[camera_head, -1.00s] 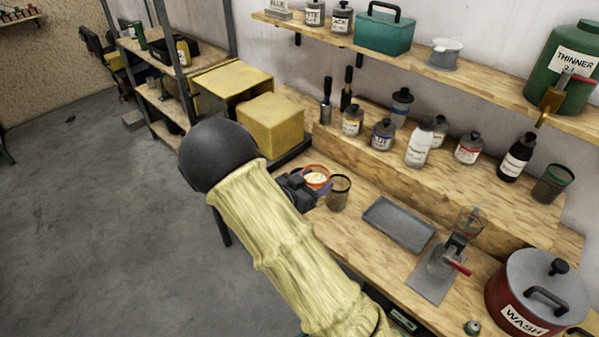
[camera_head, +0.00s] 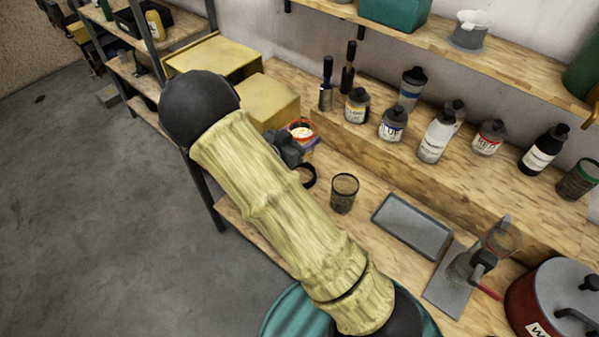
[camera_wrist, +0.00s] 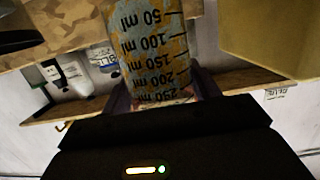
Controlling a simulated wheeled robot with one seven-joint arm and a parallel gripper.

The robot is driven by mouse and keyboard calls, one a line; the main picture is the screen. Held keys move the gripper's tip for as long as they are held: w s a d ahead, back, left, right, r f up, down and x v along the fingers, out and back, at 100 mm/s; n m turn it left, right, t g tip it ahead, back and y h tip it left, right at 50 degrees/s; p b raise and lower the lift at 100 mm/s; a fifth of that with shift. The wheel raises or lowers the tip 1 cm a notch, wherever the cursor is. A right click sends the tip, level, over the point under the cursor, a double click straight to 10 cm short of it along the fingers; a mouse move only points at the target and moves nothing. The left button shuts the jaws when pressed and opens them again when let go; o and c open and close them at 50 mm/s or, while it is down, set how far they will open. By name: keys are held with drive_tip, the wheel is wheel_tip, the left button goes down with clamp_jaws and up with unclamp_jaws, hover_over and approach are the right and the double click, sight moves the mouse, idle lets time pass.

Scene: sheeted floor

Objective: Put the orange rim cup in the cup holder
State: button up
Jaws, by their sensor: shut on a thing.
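The orange rim cup (camera_head: 302,131) is in my gripper (camera_head: 291,146), in front of the yellow box in the head view. My forearm hides part of the gripper and the bench in the head view. A black ring (camera_head: 309,181), possibly the cup holder, shows beside my arm near the bench's front edge. It looks empty, and the cup is apart from it.
A dark see-through cup (camera_head: 343,194) stands right of the ring. A grey tray (camera_head: 412,226) and a stand with a red handle (camera_head: 462,274) are farther right. Several bottles (camera_head: 435,138) line the raised shelf. A yellow box (camera_head: 264,101) is close behind the cup.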

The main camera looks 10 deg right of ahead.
drive_tip(key=shift+f+p, duration=0.65)
drive_tip(key=shift+f, duration=2.25)
drive_tip(key=shift+f+p, duration=0.5)
drive_tip(key=shift+f, duration=1.55)
drive_tip(key=shift+f, duration=0.1)
drive_tip(key=shift+f, duration=0.1)
drive_tip(key=o, duration=1.3)
